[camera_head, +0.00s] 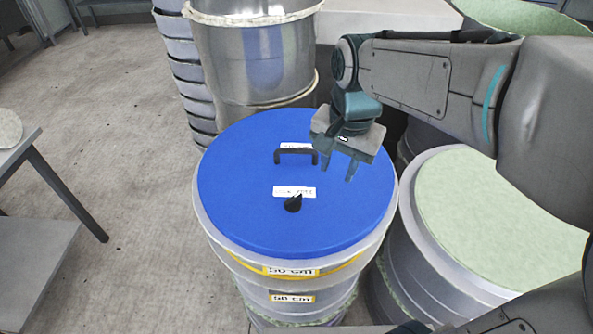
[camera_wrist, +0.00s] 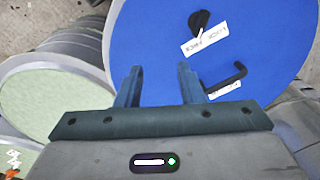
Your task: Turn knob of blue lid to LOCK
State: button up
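The blue lid (camera_head: 240,185) covers a grey cylindrical mould in the middle of the head view. Its black pointed knob (camera_head: 293,203) sits in front of a white label (camera_head: 294,192) with print too blurred to read surely. A black handle (camera_head: 296,152) stands farther back on the lid. My gripper (camera_head: 352,172) hangs over the right part of the lid, right of the knob and handle, with its fingers apart and nothing between them. In the wrist view, the knob (camera_wrist: 199,20) and handle (camera_wrist: 228,80) lie beyond and right of my gripper (camera_wrist: 158,80).
A mould with a pale green top (camera_head: 500,215) stands close on the right. A stack of shiny cylinders (camera_head: 255,60) rises behind the lid. A grey table (camera_head: 35,160) is at the left, with open floor (camera_head: 120,130) between.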

aim_at(295, 196)
jog(key=w+a+m+g, duration=0.1)
jog(key=w+a+m, duration=0.3)
jog(key=a, duration=0.4)
jog(key=shift+h, duration=0.3)
notch_tip(295, 196, down, 13)
jog(key=shift+d+f+b, duration=0.1)
jog(key=shift+f+b, duration=0.05)
jog(key=shift+b, duration=0.45)
grip_shut()
